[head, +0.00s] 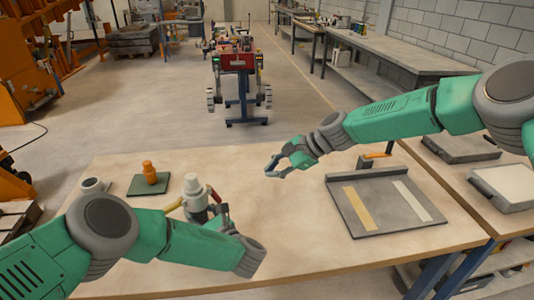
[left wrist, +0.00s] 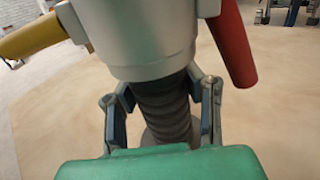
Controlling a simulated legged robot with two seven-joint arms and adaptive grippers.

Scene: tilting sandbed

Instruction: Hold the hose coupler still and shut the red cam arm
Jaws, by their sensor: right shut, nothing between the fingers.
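The hose coupler (head: 194,190) stands upright on the table in the head view, a pale grey body on a dark ribbed hose (left wrist: 163,105). In the left wrist view the red cam arm (left wrist: 232,45) slants down and outward from the right of the coupler body, its lower end apart from it. A yellow arm (left wrist: 32,38) sticks out on the left. My left gripper (left wrist: 163,95) has a finger on each side of the ribbed hose below the body, closed against it. My right gripper (head: 271,171) is shut and empty above the table, right of the coupler.
An orange fitting (head: 150,174) stands on a dark green mat (head: 142,189), with a small grey ring (head: 95,185) to its left. A grey tray (head: 375,204) with yellow and white strips lies at right. Bare tabletop lies between coupler and tray.

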